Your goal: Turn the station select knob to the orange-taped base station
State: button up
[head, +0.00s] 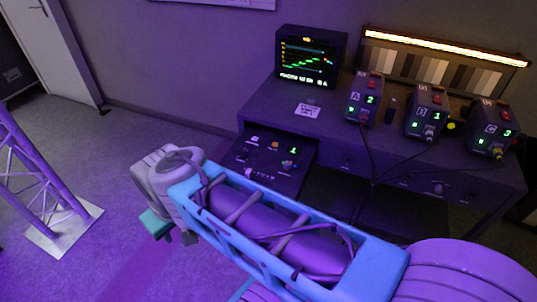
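A dark control panel (268,172) juts out below the desk's left front. It carries small controls, a pale spot, an orange spot (274,146) and a green display (291,151) that seems to read 1. I cannot tell which control is the station select knob. Three box units stand on the desk: A (364,98) showing 2, a middle one (427,112) showing 1, and C (492,135) showing 3. Each has a red part on top; I cannot make out orange tape. My gripper (166,236) is left of the panel, apart from it, its fingers mostly hidden.
A monitor (311,57) with green traces stands on the desk (275,104), beside a white label (307,110). A lit lamp bar (445,47) is behind the boxes. Cables hang in front of the desk. A truss (30,170) stands at left; floor between is clear.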

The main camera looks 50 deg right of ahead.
aim_at(288, 166)
jog(key=i, duration=0.9)
jog(key=z, duration=1)
jog(key=i, duration=0.5)
jog(key=u, duration=0.1)
